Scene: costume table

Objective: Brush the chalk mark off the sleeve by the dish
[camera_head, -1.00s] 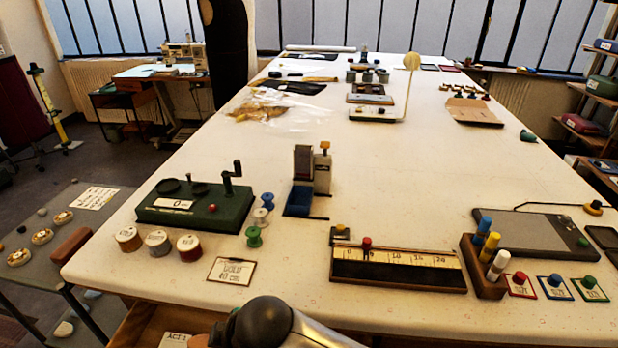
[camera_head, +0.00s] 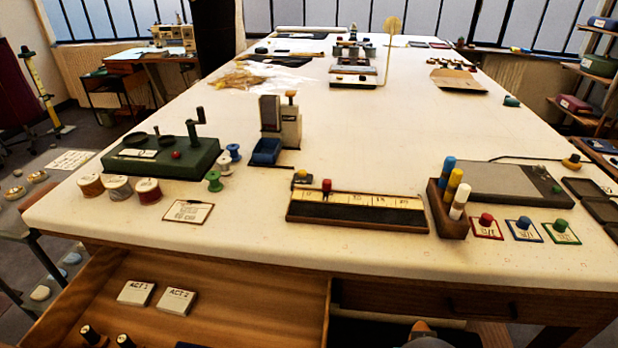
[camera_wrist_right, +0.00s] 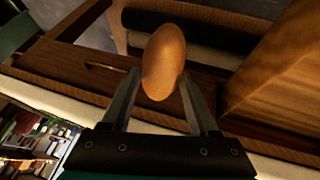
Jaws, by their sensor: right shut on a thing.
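My right gripper (camera_wrist_right: 155,100) is shut on a smooth brown egg-shaped wooden thing (camera_wrist_right: 163,60) in the right wrist view. The thing sticks out past the fingertips, and I cannot tell whether it has bristles. A small rounded brownish piece (camera_head: 424,333) shows at the bottom edge of the head view; I cannot tell if it is the same thing. My left gripper is not in view. I cannot make out a sleeve or a chalk mark. Small brass dishes (camera_head: 14,193) stand on the side table at the far left, partly cut off.
The long white table (camera_head: 360,130) carries a green winder (camera_head: 160,158), thread spools (camera_head: 148,191), a ruler block (camera_head: 358,210), a pen stand (camera_head: 448,222) and a grey tablet (camera_head: 500,183). An open wooden drawer (camera_head: 250,300) holds cards. The table's middle is clear.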

